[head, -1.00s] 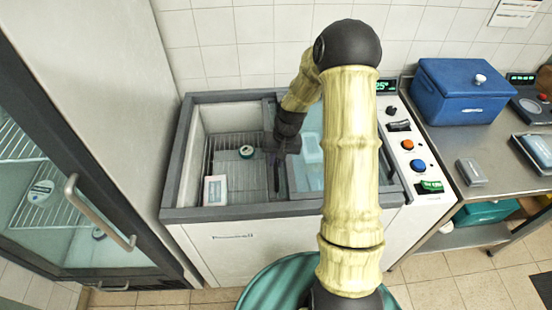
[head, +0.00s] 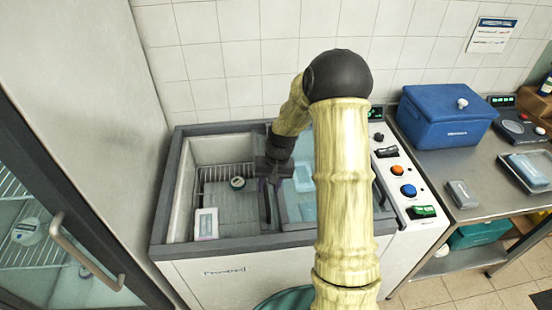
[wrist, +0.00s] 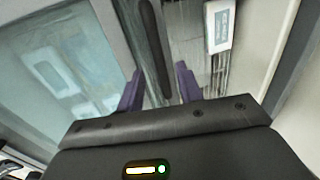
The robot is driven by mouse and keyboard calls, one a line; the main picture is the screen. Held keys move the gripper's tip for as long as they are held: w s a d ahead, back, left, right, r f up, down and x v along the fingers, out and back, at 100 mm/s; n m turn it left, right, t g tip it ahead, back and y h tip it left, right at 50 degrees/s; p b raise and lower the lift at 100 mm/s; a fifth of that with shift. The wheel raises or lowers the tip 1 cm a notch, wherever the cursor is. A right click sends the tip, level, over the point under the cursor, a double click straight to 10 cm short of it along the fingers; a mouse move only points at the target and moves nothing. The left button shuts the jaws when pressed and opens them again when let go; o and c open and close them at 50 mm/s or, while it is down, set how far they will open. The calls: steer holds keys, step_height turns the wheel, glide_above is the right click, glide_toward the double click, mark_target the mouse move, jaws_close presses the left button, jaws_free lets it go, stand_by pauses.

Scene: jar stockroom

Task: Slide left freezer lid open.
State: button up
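The chest freezer (head: 210,242) stands against the tiled wall. Its left half is uncovered, showing a wire rack, a round-lidded jar (head: 237,183) and a white box (head: 206,223) inside. The left glass lid (wrist: 85,55) appears to lie over the right half. Its dark upright handle (head: 267,205) is near the middle of the freezer. My gripper (head: 272,180) is over the middle, at the handle's rear end. In the wrist view, the purple fingers (wrist: 159,75) are apart, with the handle (wrist: 153,40) between them and gaps on both sides. My arm hides part of the right half.
A glass-doored cabinet with a metal handle (head: 88,255) stands close on the left. A control panel (head: 405,190) with buttons runs along the freezer's right. A steel bench (head: 440,160) farther right carries a blue cooler (head: 445,115) and trays.

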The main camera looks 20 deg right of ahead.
step_height(320, 180, up, 14)
steer(key=d, duration=0.2)
steer(key=shift+s+d+r+b, duration=0.25)
steer(key=shift+s+d+b, duration=0.1)
steer(key=shift+d+b, duration=0.1)
steer(key=shift+a, duration=0.1)
steer(key=s+a+f+n+t+h, duration=0.1)
steer(key=s+a, duration=0.2)
steer(key=s, duration=0.5)
steer(key=s+a+f+n+t+h, duration=0.1)
steer(key=s+a, duration=0.3)
steer(key=s, duration=0.5)
steer(key=shift+s+f+n+p, duration=0.2)
steer(key=shift+f+n+p, duration=0.1)
steer(key=shift+f+p, duration=0.15)
